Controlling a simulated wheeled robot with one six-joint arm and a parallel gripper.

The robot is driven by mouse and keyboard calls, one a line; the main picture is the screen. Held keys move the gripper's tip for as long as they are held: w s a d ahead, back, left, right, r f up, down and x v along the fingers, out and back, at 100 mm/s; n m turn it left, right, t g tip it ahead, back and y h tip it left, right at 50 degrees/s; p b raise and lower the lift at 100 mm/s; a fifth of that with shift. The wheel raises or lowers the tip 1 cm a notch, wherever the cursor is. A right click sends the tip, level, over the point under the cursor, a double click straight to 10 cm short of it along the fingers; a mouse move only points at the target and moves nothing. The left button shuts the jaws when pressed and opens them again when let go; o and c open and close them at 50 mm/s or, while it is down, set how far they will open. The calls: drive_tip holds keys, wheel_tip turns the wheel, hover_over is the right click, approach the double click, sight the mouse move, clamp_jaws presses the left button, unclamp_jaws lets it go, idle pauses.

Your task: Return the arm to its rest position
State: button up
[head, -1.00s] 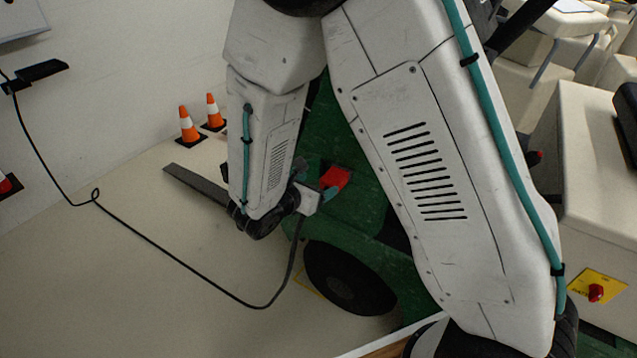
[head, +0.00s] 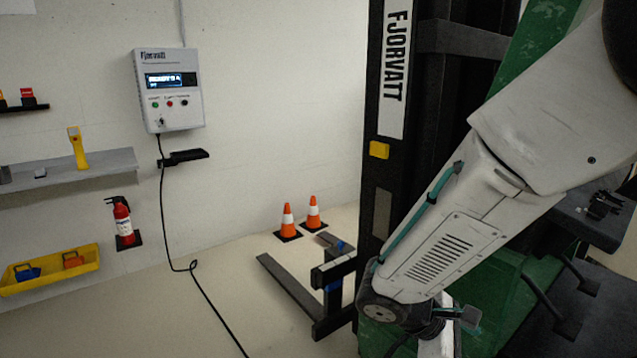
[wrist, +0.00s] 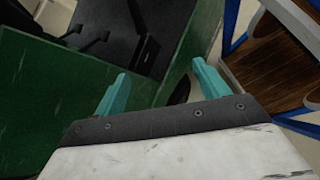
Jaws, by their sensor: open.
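My arm is white with a teal hose and reaches from the upper right down to the middle right of the head view. My gripper (head: 468,316) is at its lower end, close in front of the green forklift body (head: 480,290); only a bit of a teal finger shows there. In the wrist view my gripper (wrist: 160,70) has its two teal fingers apart with nothing between them. Green panels and black parts of the forklift lie beyond the fingers. I cannot tell the exact gap between the gripper and the forklift.
The black mast (head: 405,130) stands left of my arm, with a fork (head: 290,295) low on the floor. Two orange cones (head: 288,222) stand by the wall. A charger box (head: 168,90) hangs there, with a black cable (head: 190,300) running across the floor. A wood-floored cart (wrist: 275,65) shows right.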

drive_tip(key=s+r+m+t+y, duration=0.2)
drive_tip(key=s+r+m+y, duration=0.8)
drive_tip(key=s+r+m, duration=0.2)
drive_tip(key=shift+s+d+r+m, duration=0.25)
drive_tip(key=shift+s+r+m, duration=0.15)
drive_tip(key=shift+s+r, duration=0.8)
drive_tip(key=shift+w+r, duration=0.15)
